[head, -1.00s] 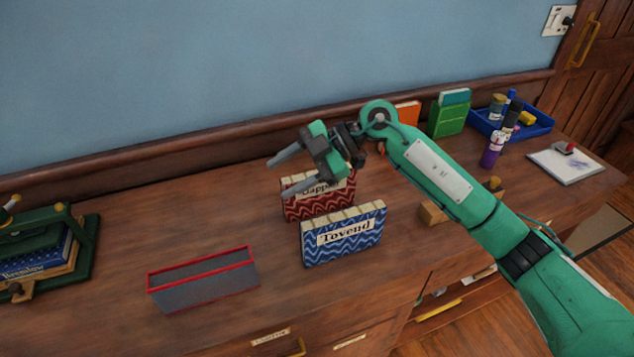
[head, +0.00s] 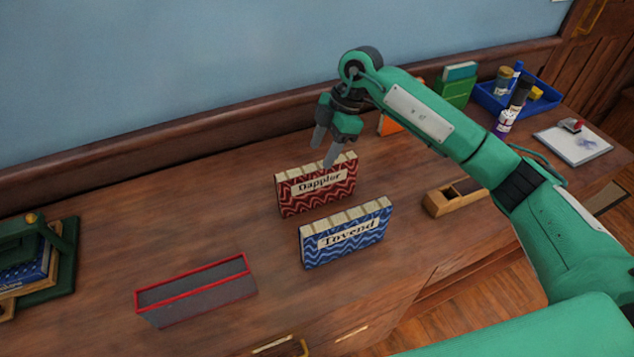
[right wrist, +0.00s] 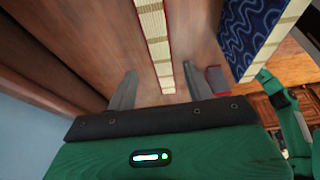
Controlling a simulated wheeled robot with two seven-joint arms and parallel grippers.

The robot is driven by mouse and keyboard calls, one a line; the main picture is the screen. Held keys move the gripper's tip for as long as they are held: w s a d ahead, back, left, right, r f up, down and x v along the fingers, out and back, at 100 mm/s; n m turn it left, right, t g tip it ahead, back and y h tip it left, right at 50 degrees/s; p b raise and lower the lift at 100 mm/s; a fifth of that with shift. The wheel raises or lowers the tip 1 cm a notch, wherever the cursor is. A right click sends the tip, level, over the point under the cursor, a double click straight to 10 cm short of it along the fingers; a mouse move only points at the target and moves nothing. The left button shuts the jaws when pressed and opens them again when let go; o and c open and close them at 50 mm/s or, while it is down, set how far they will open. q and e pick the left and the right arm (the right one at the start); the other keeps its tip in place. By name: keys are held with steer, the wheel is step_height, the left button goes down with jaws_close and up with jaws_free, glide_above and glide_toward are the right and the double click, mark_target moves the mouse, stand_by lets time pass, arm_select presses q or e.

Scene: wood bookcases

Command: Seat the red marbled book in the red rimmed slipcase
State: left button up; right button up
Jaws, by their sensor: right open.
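The red marbled book (head: 308,197) stands upright on the wooden desk, its label facing me and reading roughly "Dappler". My right gripper (head: 324,151) is open and points down just above the book's top edge. In the right wrist view the gripper's two fingers (right wrist: 157,90) are apart, with the book's pale top edge (right wrist: 155,35) between them in the picture. I cannot tell whether they touch it. The red rimmed slipcase (head: 170,314) lies at the front left of the desk, opening up and empty, grey inside. My left gripper is not in view.
A blue marbled book (head: 345,240) stands close in front of the red one. A wooden box (head: 439,205) is to the right. A blue tray (head: 490,105) and green book (head: 455,90) stand at the back right. A green press (head: 66,262) is at far left. The desk's middle left is clear.

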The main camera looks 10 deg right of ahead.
mark_target(318, 165)
steer(key=shift+a+f, duration=0.1)
steer(key=shift+f, duration=0.25)
steer(key=p+x, duration=0.1)
steer(key=x, duration=0.3)
steer(key=shift+s+f, duration=0.2)
steer(key=shift+f, duration=0.2)
steer(key=c, duration=0.4)
jaws_close()
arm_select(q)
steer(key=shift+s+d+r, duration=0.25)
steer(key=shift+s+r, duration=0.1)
